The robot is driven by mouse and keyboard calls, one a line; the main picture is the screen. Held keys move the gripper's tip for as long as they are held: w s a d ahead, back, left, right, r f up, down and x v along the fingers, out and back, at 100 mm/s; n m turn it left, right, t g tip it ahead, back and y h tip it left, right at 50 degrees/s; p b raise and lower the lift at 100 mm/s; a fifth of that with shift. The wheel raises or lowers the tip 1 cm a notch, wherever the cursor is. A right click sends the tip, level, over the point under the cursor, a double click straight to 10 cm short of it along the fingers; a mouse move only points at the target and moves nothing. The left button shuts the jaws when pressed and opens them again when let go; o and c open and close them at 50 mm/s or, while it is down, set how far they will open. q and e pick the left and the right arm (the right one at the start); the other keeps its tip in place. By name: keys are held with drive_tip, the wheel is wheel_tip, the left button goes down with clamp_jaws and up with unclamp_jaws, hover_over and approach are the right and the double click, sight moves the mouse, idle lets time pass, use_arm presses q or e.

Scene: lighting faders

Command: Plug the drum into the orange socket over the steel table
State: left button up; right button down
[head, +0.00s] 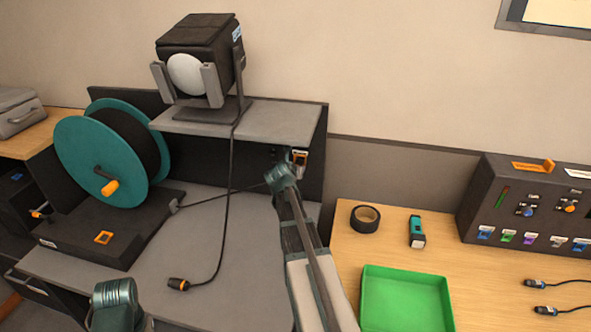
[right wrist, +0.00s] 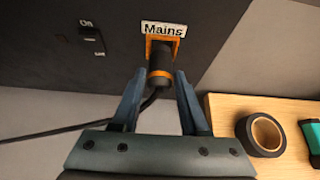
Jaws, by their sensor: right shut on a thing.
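The teal cable drum (head: 78,165) stands at the left of the steel table (head: 190,255). Its dark cable runs right from the drum's base to the back panel. In the right wrist view, the black plug (right wrist: 160,62) with an orange band is at the orange socket (right wrist: 151,43) labelled "Mains". Its front end looks to be inside the socket; how deep I cannot tell. My right gripper (right wrist: 160,84) is shut on the plug, one finger on each side. In the head view my right arm partly hides the plug. My left gripper's fingers are out of view.
A lamp (head: 200,65) stands on the shelf (head: 265,120); its cable hangs to a loose plug (head: 178,284). Black tape (head: 365,217), a torch (head: 417,232), a green tray (head: 405,300) and a fader box (head: 530,205) occupy the wooden table. A dark "On" switch (right wrist: 90,38) is left of the socket.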

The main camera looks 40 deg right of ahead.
drive_tip(key=shift+w+d+r, duration=0.1)
drive_tip(key=shift+w+d, duration=0.35)
drive_tip(key=shift+d, duration=0.15)
idle(1.5)
drive_tip(key=c, duration=0.8)
unclamp_jaws()
drive_tip(key=o, duration=0.5)
drive_tip(key=shift+c, duration=0.2)
drive_tip(key=s+a+r+p, duration=0.2)
drive_tip(key=s+a, duration=0.8)
drive_tip(key=a, duration=0.2)
drive_tip(key=shift+s+a+r, duration=0.15)
drive_tip(key=shift+a, duration=0.25)
